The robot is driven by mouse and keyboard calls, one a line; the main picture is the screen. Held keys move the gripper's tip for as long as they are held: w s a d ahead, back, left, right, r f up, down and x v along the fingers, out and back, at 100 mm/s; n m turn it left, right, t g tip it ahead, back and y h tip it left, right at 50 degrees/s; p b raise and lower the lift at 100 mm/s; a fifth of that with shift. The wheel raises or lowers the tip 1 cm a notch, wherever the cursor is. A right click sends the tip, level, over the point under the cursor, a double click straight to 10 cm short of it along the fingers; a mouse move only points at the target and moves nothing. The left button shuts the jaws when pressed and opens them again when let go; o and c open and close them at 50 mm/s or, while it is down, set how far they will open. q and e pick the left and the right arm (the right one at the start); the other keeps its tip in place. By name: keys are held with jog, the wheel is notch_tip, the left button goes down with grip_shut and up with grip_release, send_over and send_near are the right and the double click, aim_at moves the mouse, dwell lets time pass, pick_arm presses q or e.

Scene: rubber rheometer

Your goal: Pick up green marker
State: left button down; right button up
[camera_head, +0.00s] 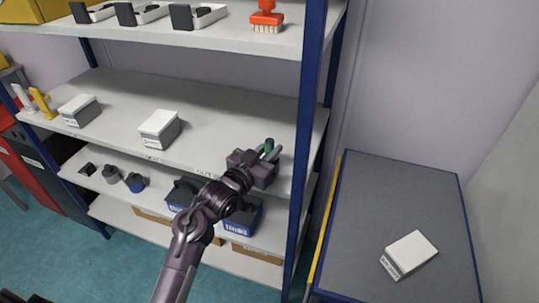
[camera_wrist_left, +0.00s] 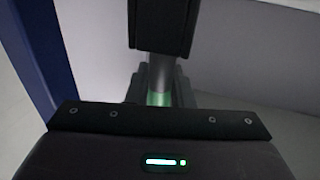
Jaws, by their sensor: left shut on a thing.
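The green marker (camera_head: 268,145) shows its green end at my left gripper in the head view. My left gripper (camera_head: 268,152) is shut on it, at the right end of the middle shelf (camera_head: 225,100). In the left wrist view a grey, upright cylinder with a green lower part, which looks like the marker (camera_wrist_left: 160,97), stands between the dark parts of my left gripper (camera_wrist_left: 160,80). Much of the marker is hidden by the gripper. I cannot tell whether it touches the shelf. My right gripper is not in view.
Two white-lidded boxes (camera_head: 80,110) (camera_head: 160,128) stand on the middle shelf. A blue post (camera_head: 306,120) rises just right of my left gripper. An orange brush (camera_head: 266,16) is on the shelf above. A grey table (camera_head: 370,200) at right holds a white box (camera_head: 408,254).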

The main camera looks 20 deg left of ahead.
pick_arm(q)
notch_tip(320, 180, up, 20)
jog(key=shift+b, duration=0.4)
dwell(0.7)
